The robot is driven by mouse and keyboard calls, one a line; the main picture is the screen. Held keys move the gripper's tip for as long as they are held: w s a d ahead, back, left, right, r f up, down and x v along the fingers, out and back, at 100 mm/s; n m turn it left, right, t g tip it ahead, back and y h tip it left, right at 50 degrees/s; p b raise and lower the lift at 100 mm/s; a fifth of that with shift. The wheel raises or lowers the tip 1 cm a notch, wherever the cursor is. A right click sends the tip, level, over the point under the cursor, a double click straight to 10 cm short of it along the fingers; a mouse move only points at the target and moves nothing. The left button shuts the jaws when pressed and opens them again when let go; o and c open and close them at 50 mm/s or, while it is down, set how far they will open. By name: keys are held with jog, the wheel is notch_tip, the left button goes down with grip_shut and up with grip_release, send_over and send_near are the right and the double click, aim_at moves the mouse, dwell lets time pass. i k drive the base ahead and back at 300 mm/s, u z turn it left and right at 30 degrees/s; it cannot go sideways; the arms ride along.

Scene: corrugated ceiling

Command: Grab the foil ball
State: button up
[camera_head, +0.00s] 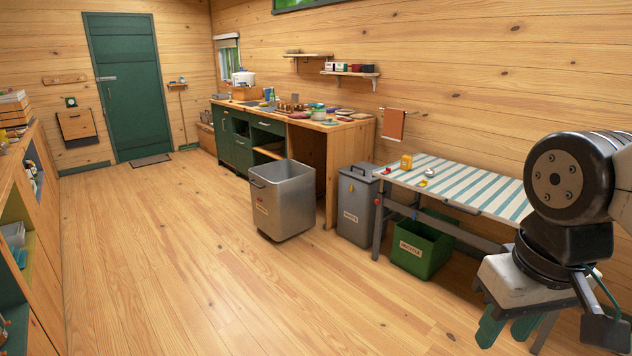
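A small silvery-white round item (430,172), which looks like the foil ball, lies on the striped table (480,192) near its left end. It is too small to tell for sure. My gripper (508,328) hangs at the lower right, in front of the table, with its two green fingers pointing down and apart. Nothing shows between the fingers. The gripper is well to the right of the silvery item and nearer the camera, not touching it.
A green recycle bin (421,248) is under the table. A grey lidded bin (356,207) and a metal bin (283,201) stand left. The floor at centre-left is clear.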

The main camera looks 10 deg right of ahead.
aim_at(429, 172)
jog(key=z, duration=0.35)
jog(key=i, duration=1.95)
jog(key=z, duration=0.65)
jog(key=i, duration=1.95)
jog(key=u, duration=0.3)
